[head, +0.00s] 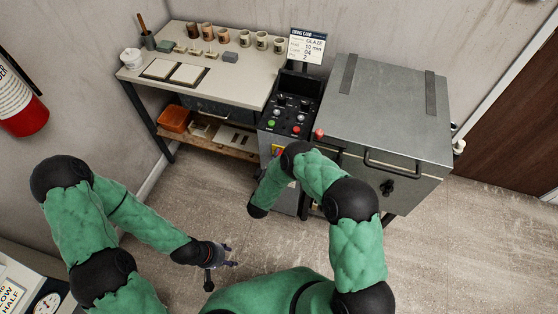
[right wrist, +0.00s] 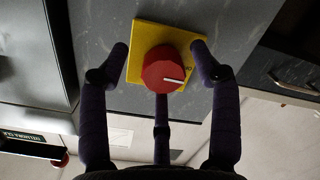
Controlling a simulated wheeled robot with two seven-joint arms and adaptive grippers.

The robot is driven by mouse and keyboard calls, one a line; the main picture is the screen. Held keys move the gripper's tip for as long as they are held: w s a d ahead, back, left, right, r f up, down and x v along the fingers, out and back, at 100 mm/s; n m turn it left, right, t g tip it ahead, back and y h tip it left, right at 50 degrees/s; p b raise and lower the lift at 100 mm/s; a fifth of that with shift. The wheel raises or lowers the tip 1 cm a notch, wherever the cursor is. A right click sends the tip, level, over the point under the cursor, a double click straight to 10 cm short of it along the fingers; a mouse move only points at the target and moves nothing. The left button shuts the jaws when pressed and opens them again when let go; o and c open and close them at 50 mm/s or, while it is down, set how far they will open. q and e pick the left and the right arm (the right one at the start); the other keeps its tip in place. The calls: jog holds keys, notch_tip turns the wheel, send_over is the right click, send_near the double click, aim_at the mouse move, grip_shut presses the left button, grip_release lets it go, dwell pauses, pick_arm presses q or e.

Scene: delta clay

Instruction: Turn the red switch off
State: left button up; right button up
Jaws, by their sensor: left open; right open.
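The red switch (right wrist: 160,70) is a round knob with a white pointer line on a yellow plate (right wrist: 150,35), fixed to a dark grey panel. In the right wrist view the pointer aims right, slightly downward; a dark marking, partly hidden, shows near the plate's right edge. My right gripper (right wrist: 162,58) is open, with a finger on each side of the knob and a third below it; gaps show at both sides, and contact is unclear. My left gripper (head: 231,256) is open and empty over the floor.
The control cabinet (head: 287,116) with buttons stands between a workbench (head: 255,75) with cups and a grey metal kiln-like box (head: 385,105). A red extinguisher (head: 20,105) hangs at left. A scale (head: 45,303) is at lower left. The floor between is clear.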

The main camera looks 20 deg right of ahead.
jog(key=v, duration=1.1)
jog(key=shift+s+a, duration=0.2)
jog(key=shift+s, duration=0.15)
notch_tip(320, 180, down, 7)
jog(key=s+m+g+y, duration=0.2)
jog(key=g+y, duration=0.3)
jog(key=y, duration=0.3)
jog(key=s+a+r+m+g+y, duration=0.1)
jog(key=s+g+y, duration=0.4)
jog(key=s, duration=1.4)
jog(key=r+m+g, duration=0.1)
jog(key=g, duration=0.2)
jog(key=shift+s+a+r+m+g, duration=0.2)
jog(key=shift+m+g, duration=0.1)
jog(key=shift+m, duration=0.1)
